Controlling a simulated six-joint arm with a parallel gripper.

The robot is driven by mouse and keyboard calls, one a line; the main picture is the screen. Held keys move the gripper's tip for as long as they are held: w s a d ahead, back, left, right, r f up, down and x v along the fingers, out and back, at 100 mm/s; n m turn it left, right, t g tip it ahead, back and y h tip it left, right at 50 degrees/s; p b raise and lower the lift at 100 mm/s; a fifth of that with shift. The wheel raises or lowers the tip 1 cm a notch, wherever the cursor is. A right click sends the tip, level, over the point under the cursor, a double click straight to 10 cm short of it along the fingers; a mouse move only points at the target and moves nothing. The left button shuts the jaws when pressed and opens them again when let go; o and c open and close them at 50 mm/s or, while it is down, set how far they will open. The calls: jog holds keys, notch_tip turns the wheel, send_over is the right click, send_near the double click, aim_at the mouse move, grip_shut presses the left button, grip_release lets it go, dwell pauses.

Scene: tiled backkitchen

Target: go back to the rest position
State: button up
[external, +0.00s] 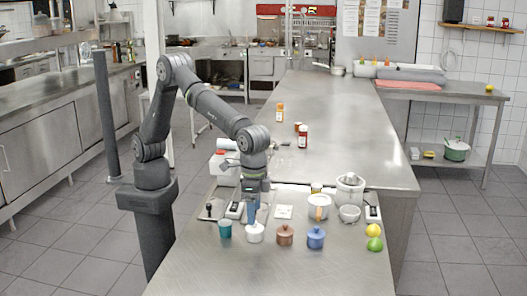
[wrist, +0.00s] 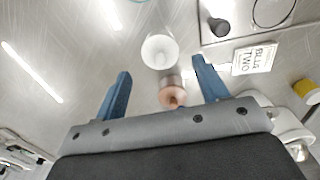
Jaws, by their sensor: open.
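My gripper (external: 253,212) points down over the front of the steel counter, with its blue fingers apart. In the wrist view the open fingers (wrist: 161,67) have nothing held between them. A white pot (external: 255,233) stands right below the gripper, and I cannot tell the exact gap. A brown lidded pot (external: 285,236) stands just to its right. In the wrist view a white round vessel (wrist: 160,52) and a copper-brown lidded pot (wrist: 172,93) show between and beyond the fingers.
A blue pot (external: 316,238) and a teal cup (external: 225,230) flank these pots. A white mug (external: 319,208), a mortar (external: 350,190), lemon and lime (external: 374,238) stand right. A printed card (wrist: 255,60) lies nearby.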

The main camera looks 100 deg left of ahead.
aim_at(255, 228)
notch_tip(255, 228, up, 6)
notch_tip(255, 228, down, 12)
jog(key=shift+f, duration=0.2)
jog(key=shift+r, duration=0.25)
notch_tip(255, 228, up, 4)
jog(key=shift+f, duration=0.2)
jog(key=s+d+r, duration=0.5)
jog(key=s+r, duration=0.2)
jog(key=s, duration=0.4)
notch_tip(255, 228, up, 18)
jog(key=shift+n, duration=0.5)
jog(key=shift+w+a+f, duration=0.1)
jog(key=shift+w+a, duration=0.85)
jog(key=shift+w, duration=0.2)
jog(key=shift+w+a, duration=0.9)
jog(key=shift+w, duration=0.2)
